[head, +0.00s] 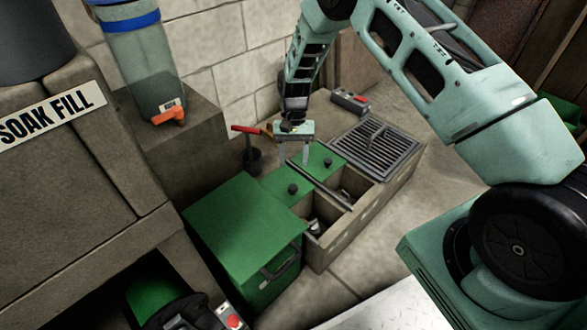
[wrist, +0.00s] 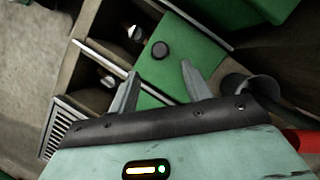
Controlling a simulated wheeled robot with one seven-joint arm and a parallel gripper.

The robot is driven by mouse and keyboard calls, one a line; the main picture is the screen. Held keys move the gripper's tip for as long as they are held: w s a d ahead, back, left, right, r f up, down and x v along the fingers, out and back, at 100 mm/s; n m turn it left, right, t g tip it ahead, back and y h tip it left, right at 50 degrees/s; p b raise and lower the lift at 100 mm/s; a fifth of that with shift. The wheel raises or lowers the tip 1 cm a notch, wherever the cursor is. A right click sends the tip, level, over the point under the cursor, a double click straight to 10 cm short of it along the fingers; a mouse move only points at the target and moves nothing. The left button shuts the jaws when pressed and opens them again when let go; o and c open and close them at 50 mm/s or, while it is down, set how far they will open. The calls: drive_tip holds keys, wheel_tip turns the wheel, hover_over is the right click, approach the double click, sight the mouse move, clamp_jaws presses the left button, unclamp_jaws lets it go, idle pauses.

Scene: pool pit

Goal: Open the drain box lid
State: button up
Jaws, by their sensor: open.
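A low stone box holds two green panels, each with a black knob. One panel (head: 275,184) is nearer the large green box, and the other panel (head: 316,154) is nearer the grate; I cannot tell which is the drain box lid. My gripper (head: 294,160) points down over the green panels, its two fingers apart and nothing between them. In the wrist view, my gripper (wrist: 160,72) has its fingertips over green panel surface, with one black knob (wrist: 160,50) just beyond them. The other knob is hidden there. The open compartments (head: 346,187) beside the panels hold small objects.
A metal grate (head: 376,146) covers the box's far end. A large green box (head: 245,225) with a handle stands at the near end. A red-handled item in a dark cup (head: 250,157), a grey device (head: 350,101) and a clear cylinder (head: 145,65) stand nearby.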

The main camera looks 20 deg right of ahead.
drive_tip(key=p+v, duration=0.3)
drive_tip(key=v, duration=0.6)
drive_tip(key=shift+r, duration=0.25)
drive_tip(key=shift+w, duration=0.1)
drive_tip(key=s+a+r+n+t, duration=0.1)
drive_tip(key=s+a+r+n, duration=0.5)
drive_tip(key=s+a+r, duration=0.95)
drive_tip(key=s+d+r+n+t+h+p, duration=0.1)
drive_tip(key=s+r+n+t, duration=0.2)
drive_tip(key=s, duration=0.7)
drive_tip(key=s+d+r+n, duration=0.1)
drive_tip(key=s+r+n, duration=0.35)
drive_tip(key=s, duration=0.55)
wheel_tip(320, 180, up, 37)
drive_tip(key=p, duration=3.7)
drive_tip(key=shift+w+m, duration=0.15)
drive_tip(key=shift+m, duration=0.3)
